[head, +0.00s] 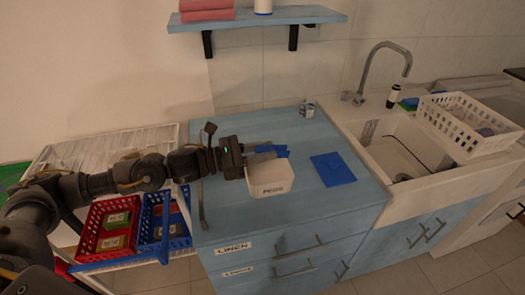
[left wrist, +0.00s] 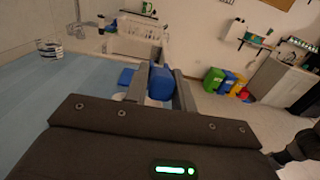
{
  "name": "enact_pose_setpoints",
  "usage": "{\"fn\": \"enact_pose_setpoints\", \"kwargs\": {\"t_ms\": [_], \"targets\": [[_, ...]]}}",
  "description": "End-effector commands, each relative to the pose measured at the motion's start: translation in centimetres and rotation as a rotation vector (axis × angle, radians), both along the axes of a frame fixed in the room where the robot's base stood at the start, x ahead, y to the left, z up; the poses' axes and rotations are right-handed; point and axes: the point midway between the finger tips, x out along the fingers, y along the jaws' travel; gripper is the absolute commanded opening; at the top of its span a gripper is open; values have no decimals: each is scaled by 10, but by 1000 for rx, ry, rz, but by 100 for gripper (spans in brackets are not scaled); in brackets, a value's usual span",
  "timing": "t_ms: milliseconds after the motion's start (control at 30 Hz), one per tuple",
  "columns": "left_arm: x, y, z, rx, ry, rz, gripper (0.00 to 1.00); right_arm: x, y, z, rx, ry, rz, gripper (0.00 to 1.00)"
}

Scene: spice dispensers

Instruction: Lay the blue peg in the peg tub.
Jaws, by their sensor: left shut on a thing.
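The white peg tub (head: 270,184), lettered PEGS on its front, stands on the blue counter near the front edge. My left gripper (head: 264,154) reaches in from the left, with its fingers over the back part of the tub. It is shut on the blue peg (left wrist: 161,83), which shows between the two fingers in the left wrist view. In the head view the blue peg (head: 280,150) shows partly behind the fingers, near the tub's back rim. My right gripper is not in view.
A flat blue square (head: 333,169) lies right of the tub. A small metal-looking cup (head: 308,109) stands at the counter's back. A sink (head: 400,150) and white basket (head: 470,125) are at right. A shelf (head: 258,20) hangs above. Red (head: 107,228) and blue crates (head: 164,222) are lower left.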

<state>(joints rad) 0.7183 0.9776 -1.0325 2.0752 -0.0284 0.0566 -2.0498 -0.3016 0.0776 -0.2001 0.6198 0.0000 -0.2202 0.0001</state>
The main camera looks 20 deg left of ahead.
Motion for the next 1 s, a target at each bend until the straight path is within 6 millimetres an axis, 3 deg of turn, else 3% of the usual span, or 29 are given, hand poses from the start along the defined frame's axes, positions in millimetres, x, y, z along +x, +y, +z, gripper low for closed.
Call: {"fn": "enact_pose_setpoints", "kwargs": {"t_ms": [600,1000], "targets": [[0,0,-51,0,1,-1,13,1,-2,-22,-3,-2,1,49],[0,0,-58,1,0,-1,13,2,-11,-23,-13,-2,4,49]]}}
